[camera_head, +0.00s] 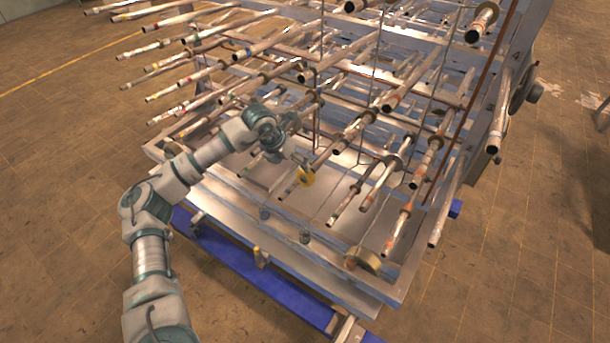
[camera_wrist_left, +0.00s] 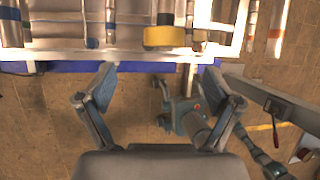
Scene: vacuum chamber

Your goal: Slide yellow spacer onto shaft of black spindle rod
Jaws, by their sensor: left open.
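The yellow spacer (camera_head: 305,176) is a short, thick ring near the front end of a rod in the lower middle of the rack. It also shows at the top of the left wrist view (camera_wrist_left: 172,37). It seems to sit on or against a rod, but I cannot tell whether it is around it. My left gripper (camera_head: 296,156) is just behind and above the spacer. In the wrist view its two fingers (camera_wrist_left: 158,85) are spread and empty, with the spacer beyond their tips. I cannot single out the black spindle rod among the similar rods. My right gripper is not in view.
A rack of several tilted metal rods (camera_head: 345,205) with pale, worn ends crowds the space around my left gripper. A metal tray (camera_head: 225,203) lies below, with a blue beam (camera_head: 235,258) along its front. A brass-coloured roller (camera_head: 362,260) sits at the front right. Open tiled floor surrounds the rack.

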